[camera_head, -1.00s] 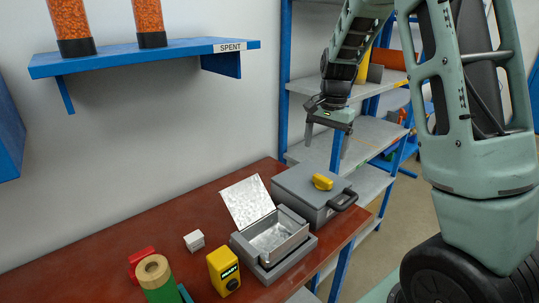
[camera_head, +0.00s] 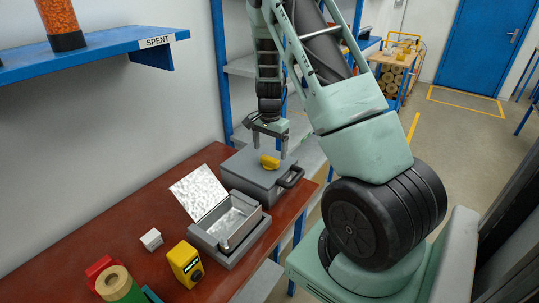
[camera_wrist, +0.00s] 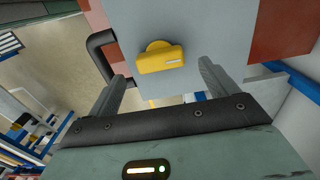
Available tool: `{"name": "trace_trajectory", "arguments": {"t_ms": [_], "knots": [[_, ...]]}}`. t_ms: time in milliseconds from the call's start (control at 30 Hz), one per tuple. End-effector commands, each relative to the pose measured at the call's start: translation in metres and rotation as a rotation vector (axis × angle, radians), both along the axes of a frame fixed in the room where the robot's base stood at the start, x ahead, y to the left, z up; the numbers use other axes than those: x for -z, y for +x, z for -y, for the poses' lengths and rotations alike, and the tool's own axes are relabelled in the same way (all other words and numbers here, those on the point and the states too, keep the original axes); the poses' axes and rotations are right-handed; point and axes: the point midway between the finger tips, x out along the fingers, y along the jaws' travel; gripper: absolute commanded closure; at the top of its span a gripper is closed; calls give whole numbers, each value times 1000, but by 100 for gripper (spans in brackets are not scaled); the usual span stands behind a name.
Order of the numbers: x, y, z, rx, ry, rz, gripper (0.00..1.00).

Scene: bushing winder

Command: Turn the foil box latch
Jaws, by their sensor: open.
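A closed grey box (camera_head: 248,174) with a dark side handle (camera_head: 291,178) stands at the far end of the red-brown bench. A yellow latch (camera_head: 270,162) sits on its lid. In the wrist view the latch (camera_wrist: 160,62) is a yellow bar on a round base, lying nearly crosswise, with a small pale mark. My gripper (camera_head: 271,152) is open and empty, pointing down just above the lid. In the wrist view its fingers (camera_wrist: 161,72) are spread to either side of the latch. I see no contact; the exact height above it is hard to tell.
An open metal box (camera_head: 232,222) with a raised shiny lid (camera_head: 198,191) stands next to the grey box. Shelving (camera_head: 217,70) stands behind my arm.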

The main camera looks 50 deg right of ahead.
Motion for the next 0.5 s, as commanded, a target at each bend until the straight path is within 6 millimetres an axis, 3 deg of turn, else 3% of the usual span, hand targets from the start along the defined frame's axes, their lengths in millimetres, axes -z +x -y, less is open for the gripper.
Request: {"name": "trace_trajectory", "arguments": {"t_ms": [200,500], "knots": [[32,0,0,1,1,-1,15],[45,0,0,-1,-1,1,15]]}}
